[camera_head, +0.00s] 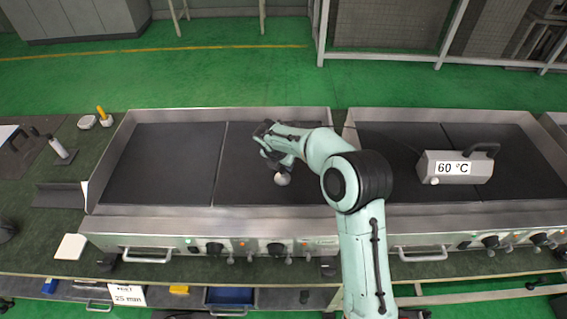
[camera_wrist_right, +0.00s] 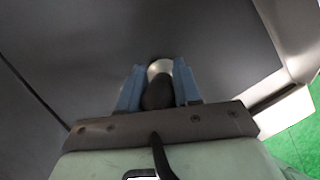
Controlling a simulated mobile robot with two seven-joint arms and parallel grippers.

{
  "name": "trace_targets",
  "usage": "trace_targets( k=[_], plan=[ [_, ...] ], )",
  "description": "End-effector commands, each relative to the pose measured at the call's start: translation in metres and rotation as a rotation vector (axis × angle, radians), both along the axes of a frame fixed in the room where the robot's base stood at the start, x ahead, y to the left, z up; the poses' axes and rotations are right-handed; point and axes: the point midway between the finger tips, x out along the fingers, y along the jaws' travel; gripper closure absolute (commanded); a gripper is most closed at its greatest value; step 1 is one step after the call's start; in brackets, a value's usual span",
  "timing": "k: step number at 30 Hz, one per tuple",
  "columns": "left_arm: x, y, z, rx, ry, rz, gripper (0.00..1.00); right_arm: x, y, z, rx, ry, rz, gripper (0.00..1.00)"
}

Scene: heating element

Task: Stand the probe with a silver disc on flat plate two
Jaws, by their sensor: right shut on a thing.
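My right gripper (camera_head: 276,158) is over the second dark plate (camera_head: 240,185) from the left in the head view. It is shut on the probe (camera_head: 283,179), whose pale silver disc end shows below the fingers. In the right wrist view the blue fingers (camera_wrist_right: 158,90) stand on either side of the probe's dark handle, with the silver disc (camera_wrist_right: 160,67) beyond it. The disc is close above or on the plate; I cannot tell whether it touches. My left gripper is not in view.
A grey meter (camera_head: 455,168) reading 60 °C stands on the right griddle. The first plate (camera_head: 160,165) is bare. Raised metal rims (camera_head: 230,115) edge the griddles. Small tools, including a yellow-handled one (camera_head: 102,115), lie on the left bench.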

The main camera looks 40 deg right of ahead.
Motion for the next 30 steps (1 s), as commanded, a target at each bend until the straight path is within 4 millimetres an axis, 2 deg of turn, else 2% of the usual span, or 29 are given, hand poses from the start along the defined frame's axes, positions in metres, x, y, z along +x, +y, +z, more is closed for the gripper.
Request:
trace_targets(
  k=[5,6,7,8,16,20,23,30],
  plan=[
    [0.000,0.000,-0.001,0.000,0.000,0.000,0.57,0.000,0.000,-0.003,0.000,0.000,0.000,1.00],
    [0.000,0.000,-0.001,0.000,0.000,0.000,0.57,0.000,0.000,-0.003,0.000,0.000,0.000,0.54],
    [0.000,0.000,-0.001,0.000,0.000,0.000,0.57,0.000,0.000,-0.003,0.000,0.000,0.000,0.45],
    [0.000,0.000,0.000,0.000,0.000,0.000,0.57,0.000,0.000,-0.003,0.000,0.000,0.000,0.42],
    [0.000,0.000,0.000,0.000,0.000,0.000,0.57,0.000,0.000,-0.002,0.000,0.000,0.000,0.42],
    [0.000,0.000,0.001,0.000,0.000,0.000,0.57,0.000,0.003,0.008,0.000,-0.003,0.001,0.42],
    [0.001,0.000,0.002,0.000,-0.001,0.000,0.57,-0.002,0.008,0.023,0.000,-0.005,0.002,0.42],
    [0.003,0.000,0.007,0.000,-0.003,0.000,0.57,-0.010,0.027,0.072,-0.001,-0.006,0.002,0.42]
  ],
)
